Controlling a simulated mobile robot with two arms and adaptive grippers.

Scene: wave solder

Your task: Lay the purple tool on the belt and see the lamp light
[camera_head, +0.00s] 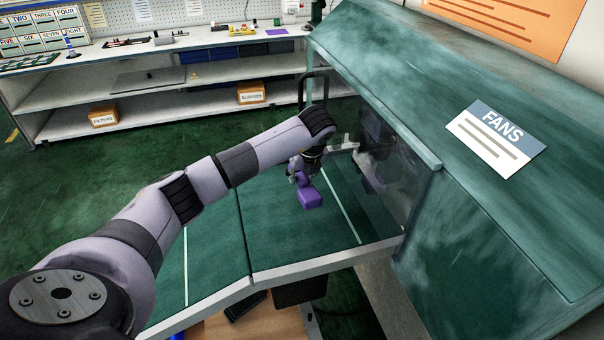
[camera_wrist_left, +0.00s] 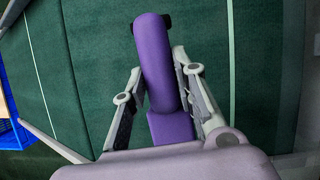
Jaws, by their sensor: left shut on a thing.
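The purple tool (camera_head: 310,198) is held over the green belt (camera_head: 285,235), close to the machine's glass side. My left gripper (camera_head: 302,172) is shut on it. In the left wrist view the purple tool (camera_wrist_left: 158,62) stands out between the two fingers of my left gripper (camera_wrist_left: 157,95), with a dark end at its far tip. The belt (camera_wrist_left: 90,60) lies behind it, with pale lines across it. I cannot tell whether the tool touches the belt. My right gripper is not in view. I make out no lamp.
The big green machine (camera_head: 440,150) with a "FANS" label (camera_head: 496,138) stands to the right of the belt. A shelf bench (camera_head: 200,90) with boxes and small parts runs along the back. A blue crate (camera_wrist_left: 14,132) shows at the left of the wrist view.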

